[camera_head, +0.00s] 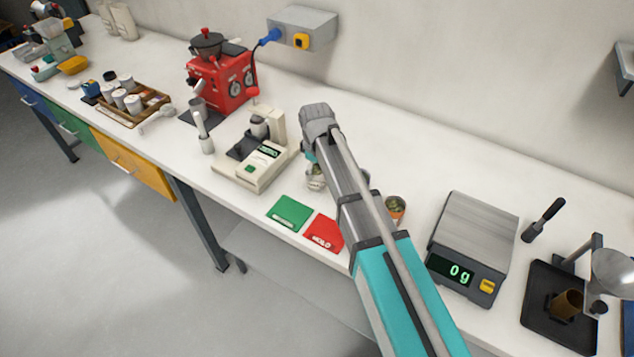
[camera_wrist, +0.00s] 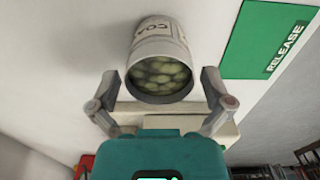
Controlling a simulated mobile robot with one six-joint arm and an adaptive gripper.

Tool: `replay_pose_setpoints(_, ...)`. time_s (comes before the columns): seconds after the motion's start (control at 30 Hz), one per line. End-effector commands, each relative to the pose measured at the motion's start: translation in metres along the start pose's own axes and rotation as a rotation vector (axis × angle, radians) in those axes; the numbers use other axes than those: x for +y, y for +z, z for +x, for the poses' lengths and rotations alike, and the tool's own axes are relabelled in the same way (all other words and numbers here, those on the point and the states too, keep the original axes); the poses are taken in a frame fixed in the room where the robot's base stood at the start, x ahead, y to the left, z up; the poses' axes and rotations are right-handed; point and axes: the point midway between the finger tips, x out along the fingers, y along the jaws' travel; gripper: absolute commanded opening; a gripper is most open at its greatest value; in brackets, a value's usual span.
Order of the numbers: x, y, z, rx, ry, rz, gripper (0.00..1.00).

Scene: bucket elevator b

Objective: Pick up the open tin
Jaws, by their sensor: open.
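A pale tin (camera_wrist: 160,45) with dark lettering, partly readable as "COA", shows in the wrist view. Its open mouth faces the camera and green, bean-like pieces fill it. My gripper (camera_wrist: 160,82) is open, with one finger on each side of the tin's mouth. I cannot tell whether either finger touches it. In the head view the pale tin (camera_head: 316,183) stands on the bench, partly hidden by my arm. A second tin (camera_head: 396,211), with an orange label and greenish contents at the top, stands to the right of my arm.
Green (camera_head: 289,212) and red (camera_head: 323,233) cards lie near the bench's front edge. A cream-coloured machine (camera_head: 250,165) stands to the left of my gripper. A scale (camera_head: 472,245) reading 0 g is at right. A red machine (camera_head: 220,80) stands further back left.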

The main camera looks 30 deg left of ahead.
Motion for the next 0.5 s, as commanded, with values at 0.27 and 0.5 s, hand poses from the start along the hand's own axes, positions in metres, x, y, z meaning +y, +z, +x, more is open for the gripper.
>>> replay_pose_setpoints(0.27,0.000,0.000,0.021,0.000,0.000,0.001,1.00)
replay_pose_setpoints(0.5,0.000,0.000,0.023,0.000,0.000,0.001,1.00)
